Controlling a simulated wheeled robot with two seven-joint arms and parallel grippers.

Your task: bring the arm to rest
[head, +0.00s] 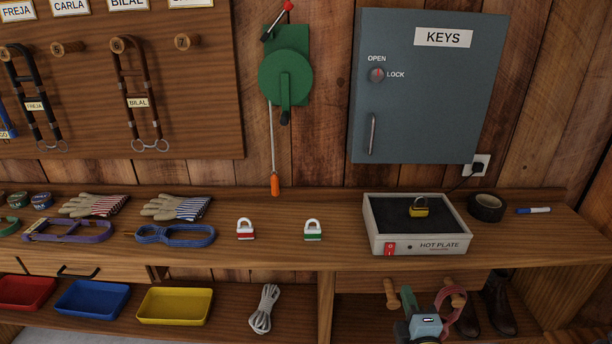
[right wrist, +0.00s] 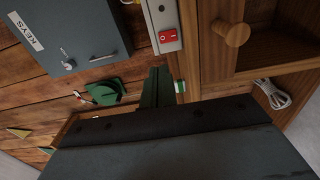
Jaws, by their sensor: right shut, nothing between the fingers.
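My right gripper (head: 408,294) shows at the bottom right of the head view, in front of the shelf space under the bench. Its green fingers are together with nothing between them. In the right wrist view the shut fingers (right wrist: 158,80) rise from the dark hand, below the hot plate edge (right wrist: 160,25) with its red switch. The fingers look apart from the bench and the things on it. My left gripper is in neither view.
The bench holds a hot plate (head: 417,247) with a yellow padlock (head: 419,208) on it, two more padlocks, gloves and straps. Wooden pegs (head: 391,293), a reddish loop (head: 441,297) and dark boots (head: 499,305) are close to my right gripper. A grey key cabinet (head: 425,100) hangs above.

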